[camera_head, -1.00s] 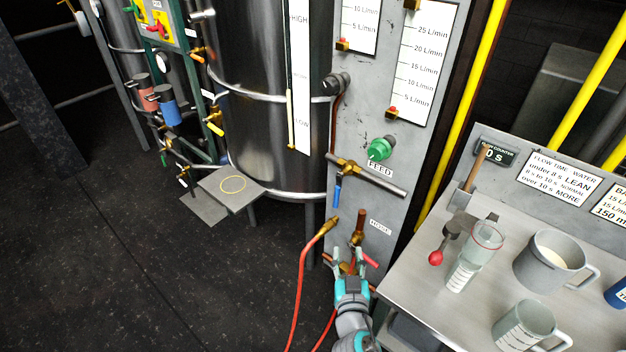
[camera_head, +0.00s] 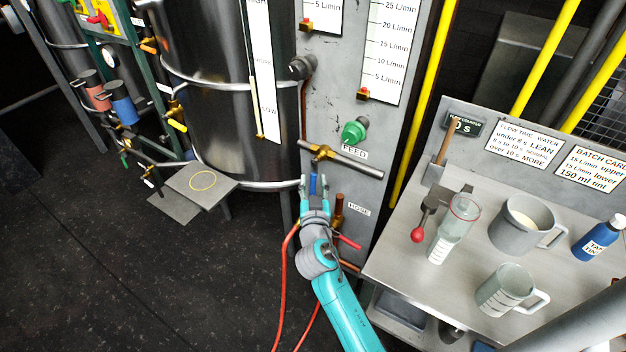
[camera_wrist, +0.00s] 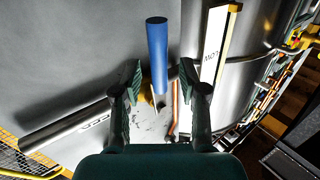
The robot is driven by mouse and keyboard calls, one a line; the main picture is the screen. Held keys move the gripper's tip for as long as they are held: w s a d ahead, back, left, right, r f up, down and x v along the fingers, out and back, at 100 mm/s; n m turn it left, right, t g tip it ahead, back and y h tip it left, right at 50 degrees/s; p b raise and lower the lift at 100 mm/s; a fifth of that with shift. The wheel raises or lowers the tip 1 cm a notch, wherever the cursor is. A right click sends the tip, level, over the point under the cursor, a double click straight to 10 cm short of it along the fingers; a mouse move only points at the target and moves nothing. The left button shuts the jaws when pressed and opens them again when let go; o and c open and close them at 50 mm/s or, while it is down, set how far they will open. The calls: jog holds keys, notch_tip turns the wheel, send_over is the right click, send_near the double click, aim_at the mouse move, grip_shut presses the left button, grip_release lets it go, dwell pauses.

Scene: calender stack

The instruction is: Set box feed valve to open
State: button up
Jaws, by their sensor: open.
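The feed valve is a brass valve body (camera_head: 321,153) on a horizontal grey pipe, below the FEED label (camera_head: 354,152) on the grey panel. Its blue lever (camera_head: 313,184) hangs down from the brass body, across the pipe. In the wrist view the blue lever (camera_wrist: 157,50) stands between the two dark fingers, with a gap on each side. My gripper (camera_head: 315,191) is open around the lever's lower part in the head view. The fingers (camera_wrist: 160,78) do not visibly touch it. The lever's lower end is partly hidden by my gripper in the head view.
A green knob (camera_head: 354,131) sits above the FEED label. The steel tank (camera_head: 215,90) stands left. A bench (camera_head: 400,250) with jugs and a red-knobbed lever (camera_head: 425,212) stands right.

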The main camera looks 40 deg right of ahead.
jog(key=shift+w+d, duration=0.4)
jog(key=shift+w, duration=0.2)
grip_shut()
